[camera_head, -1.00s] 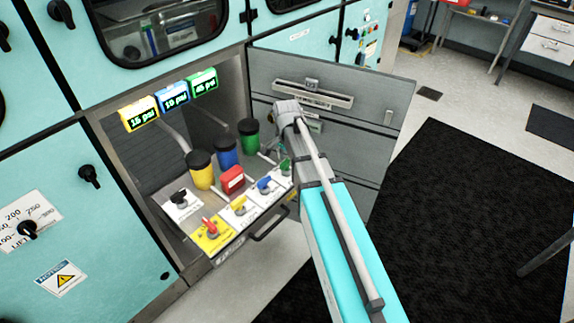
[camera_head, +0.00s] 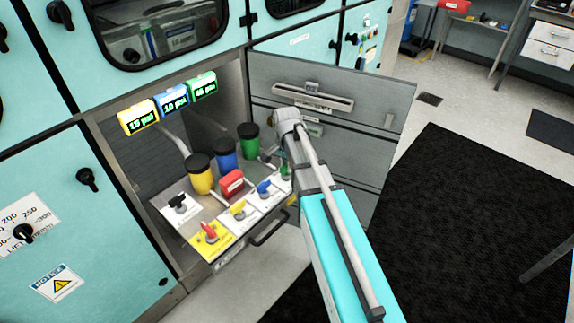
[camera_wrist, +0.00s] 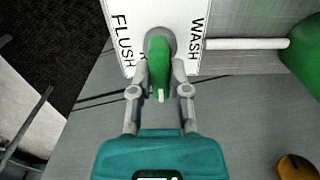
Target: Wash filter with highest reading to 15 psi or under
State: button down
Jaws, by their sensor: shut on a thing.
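Three filters stand in a row in the pulled-out tray: yellow (camera_head: 200,178), blue (camera_head: 226,155) and green (camera_head: 249,140), each with a black cap. Above them are a yellow gauge (camera_head: 138,117) that appears to read 15 psi, a blue gauge (camera_head: 170,98) reading 10 psi and a green gauge (camera_head: 202,87) that appears to read 45 psi, the highest. My gripper (camera_wrist: 162,82) is shut on the green valve handle (camera_wrist: 159,70), which lies between the FLUSH and WASH labels, pointing toward the gripper. In the head view my arm mostly hides the gripper.
On the tray front are a blue handle (camera_head: 264,188), a yellow handle (camera_head: 238,209), a red handle (camera_head: 209,233) and a black handle (camera_head: 178,202). A red block (camera_head: 232,184) sits behind them. An open grey door (camera_head: 345,125) stands right of the tray. A black mat (camera_head: 470,220) covers open floor.

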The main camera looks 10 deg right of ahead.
jog(key=shift+n, duration=0.5)
jog(key=n, duration=0.3)
jog(key=shift+n, duration=0.4)
jog(key=n, duration=1.3)
dwell(0.4)
jog(key=c, duration=0.6)
grip_release()
